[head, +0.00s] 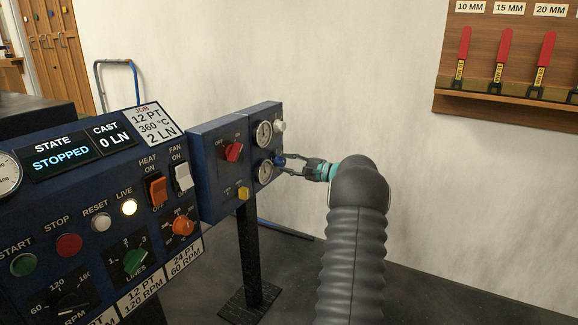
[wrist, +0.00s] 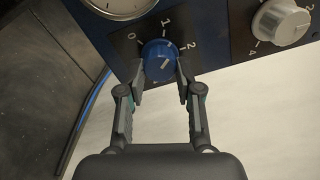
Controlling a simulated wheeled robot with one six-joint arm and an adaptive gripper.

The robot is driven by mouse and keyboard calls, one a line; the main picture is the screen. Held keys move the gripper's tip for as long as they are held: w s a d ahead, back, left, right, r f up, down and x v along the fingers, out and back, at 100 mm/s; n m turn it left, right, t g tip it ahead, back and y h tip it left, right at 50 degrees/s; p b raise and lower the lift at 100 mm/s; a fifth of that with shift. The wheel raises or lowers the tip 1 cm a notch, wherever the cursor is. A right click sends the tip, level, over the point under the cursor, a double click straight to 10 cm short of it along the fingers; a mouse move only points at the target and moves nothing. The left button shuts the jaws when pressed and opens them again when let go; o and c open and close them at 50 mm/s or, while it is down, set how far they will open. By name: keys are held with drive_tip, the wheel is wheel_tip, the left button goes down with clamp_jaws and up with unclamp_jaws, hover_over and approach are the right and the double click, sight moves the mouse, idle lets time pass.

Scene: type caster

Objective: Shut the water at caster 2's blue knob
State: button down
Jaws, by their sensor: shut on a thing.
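The blue knob (wrist: 158,56) is on a dark plate marked 0, 1 and 2 in the wrist view. A short pale mark on its face slants toward the upper right, roughly toward the 2 side. My gripper (wrist: 161,80) has one finger on each side of the knob and is shut on it. In the head view the blue knob (head: 279,160) sits on the side of the blue box, beside the gauges, with my gripper (head: 285,163) at it. No caster number is readable on this box.
A grey-white knob (wrist: 284,22) is right of the blue one. The box carries two gauges, a red switch (head: 233,152) and a yellow knob (head: 243,193). The control panel (head: 85,190) reads STOPPED, 0 LN. A wooden rack (head: 505,101) with red-handled tools hangs at right.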

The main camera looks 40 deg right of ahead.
drive_tip(key=n, duration=0.4)
drive_tip(key=shift+r+n, duration=0.1)
drive_tip(key=shift+n, duration=0.2)
drive_tip(key=n, duration=0.3)
drive_tip(key=shift+n, duration=0.3)
drive_tip(key=n, duration=0.4)
drive_tip(key=shift+n, duration=2.1)
drive_tip(key=c, duration=0.8)
unclamp_jaws()
drive_tip(key=shift+o, duration=0.2)
